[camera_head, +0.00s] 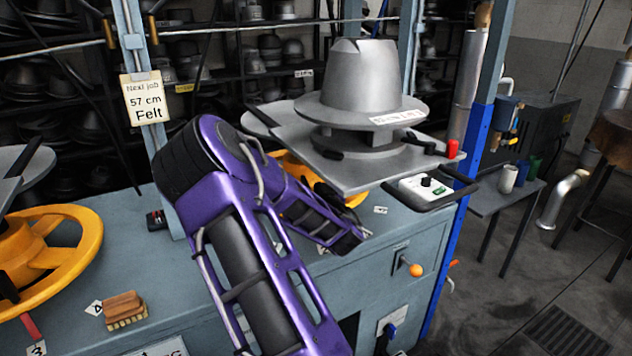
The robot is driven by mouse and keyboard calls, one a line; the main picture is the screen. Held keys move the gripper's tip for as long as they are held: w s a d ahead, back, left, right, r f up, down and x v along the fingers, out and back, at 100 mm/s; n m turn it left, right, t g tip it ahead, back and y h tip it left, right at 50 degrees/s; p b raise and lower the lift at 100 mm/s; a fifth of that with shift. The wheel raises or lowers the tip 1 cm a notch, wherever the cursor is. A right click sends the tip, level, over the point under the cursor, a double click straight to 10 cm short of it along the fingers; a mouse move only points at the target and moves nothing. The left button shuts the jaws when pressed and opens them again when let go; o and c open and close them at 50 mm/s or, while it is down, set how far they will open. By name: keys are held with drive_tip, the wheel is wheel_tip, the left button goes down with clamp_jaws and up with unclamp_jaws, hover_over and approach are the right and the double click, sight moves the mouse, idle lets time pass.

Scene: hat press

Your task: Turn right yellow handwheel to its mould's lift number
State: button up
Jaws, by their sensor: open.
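The right yellow handwheel (283,161) lies low under the right press plate, mostly hidden behind my purple arm. Another part of its rim shows to the right of the arm. The silver hat mould (362,82) stands on that plate with a white label (399,117) on its brim, too small to read. A small number card (380,210) lies right of the wheel, its figure unclear. My arm bends over the bench, its far end in front of the wheel. My gripper cannot be made out; the arm hides whether anything touches the wheel.
A left yellow handwheel (60,240) has cards 4 (95,308) and 3 (37,348) near it. A wooden brush (124,308) lies on the bench. A card (145,98) reads "Next job 57 cm Felt". A blue post (462,200) stands at the bench's right edge.

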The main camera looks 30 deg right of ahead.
drive_tip(key=shift+w, duration=0.1)
clamp_jaws()
idle(0.3)
drive_tip(key=shift+d, duration=0.1)
idle(1.0)
